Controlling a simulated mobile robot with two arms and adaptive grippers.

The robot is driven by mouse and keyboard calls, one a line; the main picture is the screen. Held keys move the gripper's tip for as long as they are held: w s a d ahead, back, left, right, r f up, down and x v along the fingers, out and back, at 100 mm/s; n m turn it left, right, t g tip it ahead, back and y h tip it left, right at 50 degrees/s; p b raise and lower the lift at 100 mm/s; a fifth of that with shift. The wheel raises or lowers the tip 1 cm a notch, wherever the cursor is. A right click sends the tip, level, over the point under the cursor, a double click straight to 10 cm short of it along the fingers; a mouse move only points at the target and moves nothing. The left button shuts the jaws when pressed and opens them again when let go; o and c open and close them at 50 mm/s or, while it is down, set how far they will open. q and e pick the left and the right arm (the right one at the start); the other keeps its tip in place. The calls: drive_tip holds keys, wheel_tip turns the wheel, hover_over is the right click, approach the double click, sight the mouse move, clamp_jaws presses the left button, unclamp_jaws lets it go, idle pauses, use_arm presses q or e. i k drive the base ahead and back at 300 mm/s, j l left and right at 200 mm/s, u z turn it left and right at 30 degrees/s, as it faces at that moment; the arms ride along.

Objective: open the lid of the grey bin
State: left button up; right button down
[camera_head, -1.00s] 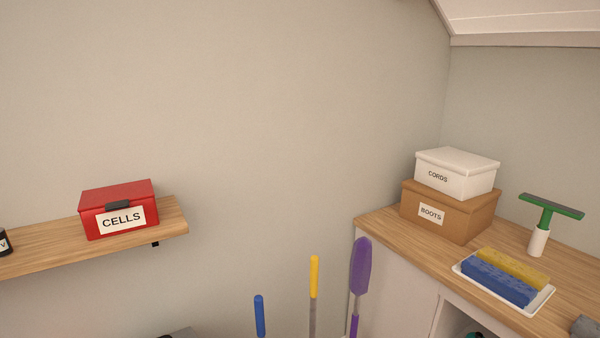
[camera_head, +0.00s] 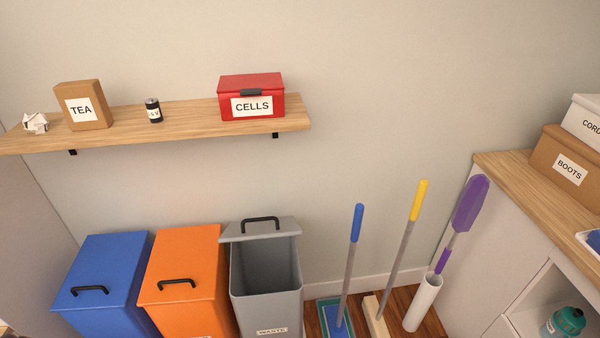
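The grey bin (camera_head: 266,297) stands on the floor against the back wall, to the right of two other bins, with a "WASTE" label low on its front. Its grey lid (camera_head: 232,234) is at the back of the opening, tipped up, with its black handle (camera_head: 260,220) on top. The dark inside of the bin shows and looks empty as far as I can see; the bottom is not clear. Neither of my grippers shows in the view.
An orange bin (camera_head: 187,260) and a blue bin (camera_head: 108,265), both with lids shut, stand to the left. A wooden shelf (camera_head: 190,112) with a red "CELLS" box (camera_head: 251,82) hangs above. A blue-handled mop (camera_head: 357,225) and other cleaning tools stand to the right.

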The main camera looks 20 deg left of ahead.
sight(268, 227)
drive_tip(key=j+u, duration=0.1)
drive_tip(key=j, duration=0.35)
drive_tip(key=i+j+u, duration=0.1)
drive_tip(key=j, duration=0.3)
drive_tip(key=i+j+u, duration=0.15)
drive_tip(key=j, duration=0.3)
drive_tip(key=i+j+u, duration=0.1)
drive_tip(key=j, duration=0.35)
